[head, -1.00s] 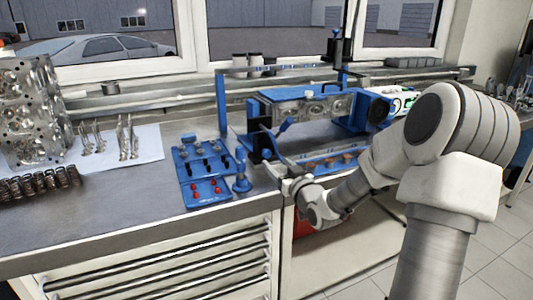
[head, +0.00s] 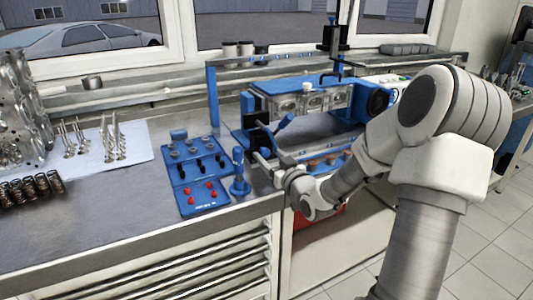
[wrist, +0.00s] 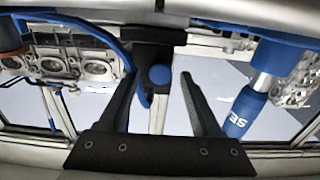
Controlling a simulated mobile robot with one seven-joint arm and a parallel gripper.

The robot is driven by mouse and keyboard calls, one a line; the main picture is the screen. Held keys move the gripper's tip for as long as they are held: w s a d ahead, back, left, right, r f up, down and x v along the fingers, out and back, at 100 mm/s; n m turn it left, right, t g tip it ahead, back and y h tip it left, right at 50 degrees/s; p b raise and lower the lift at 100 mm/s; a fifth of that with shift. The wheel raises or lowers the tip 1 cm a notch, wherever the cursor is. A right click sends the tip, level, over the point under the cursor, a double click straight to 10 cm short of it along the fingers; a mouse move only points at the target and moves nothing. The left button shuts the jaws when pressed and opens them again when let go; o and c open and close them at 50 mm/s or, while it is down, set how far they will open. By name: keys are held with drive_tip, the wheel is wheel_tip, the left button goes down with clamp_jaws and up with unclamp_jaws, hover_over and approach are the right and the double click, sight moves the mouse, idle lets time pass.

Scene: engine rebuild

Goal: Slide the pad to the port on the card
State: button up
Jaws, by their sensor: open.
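My gripper (wrist: 158,78) is open, its two dark fingers apart on either side of a round blue knob (wrist: 159,76) on a black block (wrist: 158,48). Contact cannot be told. In the head view the gripper end is by the left end of the blue test fixture (head: 247,107), partly hidden by my wrist. The fixture holds a metal cylinder head (head: 312,103); its openings also show in the wrist view (wrist: 98,69). I cannot tell surely which part is the pad. A blue board (head: 208,200) with red pegs has printing too small to read; no card is clearly identifiable.
A blue post (head: 239,182) stands beside the board. A blue cylinder with lettering (wrist: 240,112) is right of my fingers in the wrist view. Valves (head: 112,140) and springs (head: 35,188) lie at left. Bare bench (head: 105,215) is free in front.

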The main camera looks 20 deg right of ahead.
idle(0.3)
clamp_jaws()
idle(1.3)
